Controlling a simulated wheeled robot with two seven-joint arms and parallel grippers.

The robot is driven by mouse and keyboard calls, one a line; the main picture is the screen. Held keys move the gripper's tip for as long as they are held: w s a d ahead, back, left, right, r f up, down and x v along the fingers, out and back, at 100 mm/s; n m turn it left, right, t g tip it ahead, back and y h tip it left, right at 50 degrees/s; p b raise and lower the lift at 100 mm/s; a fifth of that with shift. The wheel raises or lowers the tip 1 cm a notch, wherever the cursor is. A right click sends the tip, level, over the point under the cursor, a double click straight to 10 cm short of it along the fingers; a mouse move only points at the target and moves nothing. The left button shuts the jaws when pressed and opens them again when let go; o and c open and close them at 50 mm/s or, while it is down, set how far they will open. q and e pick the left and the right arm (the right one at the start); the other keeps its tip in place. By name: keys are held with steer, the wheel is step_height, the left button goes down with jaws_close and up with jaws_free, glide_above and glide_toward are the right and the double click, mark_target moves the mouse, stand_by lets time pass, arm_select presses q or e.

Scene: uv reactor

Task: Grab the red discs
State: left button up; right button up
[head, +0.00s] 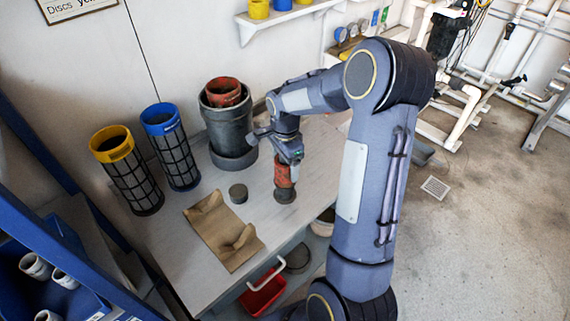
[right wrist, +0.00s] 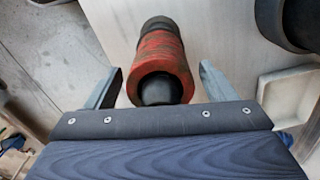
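The red discs (head: 283,175) form a worn, ring-shaped stack around a dark post with a dark round base (head: 285,194), near the right edge of the table. In the right wrist view the red discs (right wrist: 160,62) lie between my right gripper's two fingers. My right gripper (head: 292,157) is at the top of the stack in the head view. In the right wrist view the right gripper (right wrist: 160,70) has its fingers spread, with a gap on each side of the discs. My left gripper is not in view.
On the table (head: 285,226) stand a dark grey cylinder (head: 229,130) with a red piece (head: 223,88) inside, blue-topped (head: 180,160) and yellow-topped (head: 135,185) mesh cylinders, a small dark puck (head: 238,193) and a tan cradle (head: 210,225). A red bin (head: 262,295) is below.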

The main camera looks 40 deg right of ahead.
steer(key=c, duration=1)
steer(key=shift+r, duration=0.1)
steer(key=shift+c, duration=0.2)
